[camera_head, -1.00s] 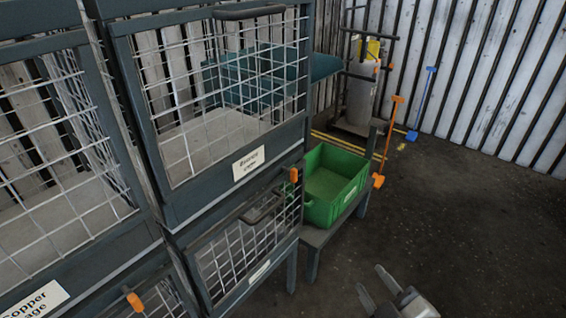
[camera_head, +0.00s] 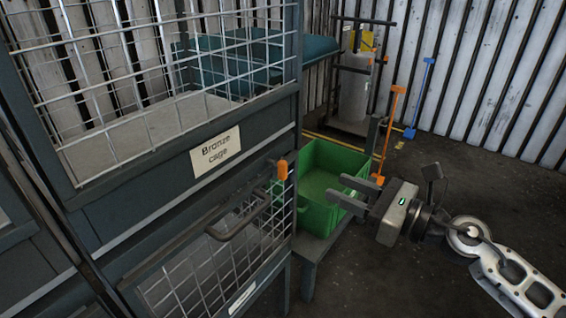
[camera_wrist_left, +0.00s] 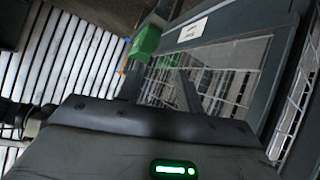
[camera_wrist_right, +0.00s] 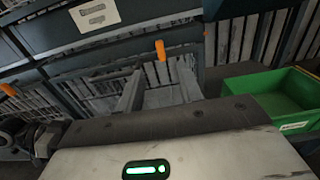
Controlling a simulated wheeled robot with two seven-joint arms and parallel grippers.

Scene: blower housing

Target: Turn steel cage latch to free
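An orange latch (camera_head: 282,170) sits at the top right corner of the lower mesh cage door (camera_head: 215,262), under the bronze cage. This door's label (camera_head: 242,297) is too slanted to read, so I cannot tell whether it is the steel cage. My right gripper (camera_head: 350,193) is open and empty, to the right of the latch and apart from it, in front of the green bin. In the right wrist view, the orange latch (camera_wrist_right: 160,50) shows beyond the open fingers. My left gripper (camera_wrist_left: 162,88) appears open and empty; it is outside the head view.
The bronze cage (camera_head: 215,152) is above the latch. A green bin (camera_head: 320,216) stands on a low bench right of the cages. A cylinder on a cart (camera_head: 353,95), an orange tool (camera_head: 390,135) and a blue tool (camera_head: 420,95) are behind. Floor at right is clear.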

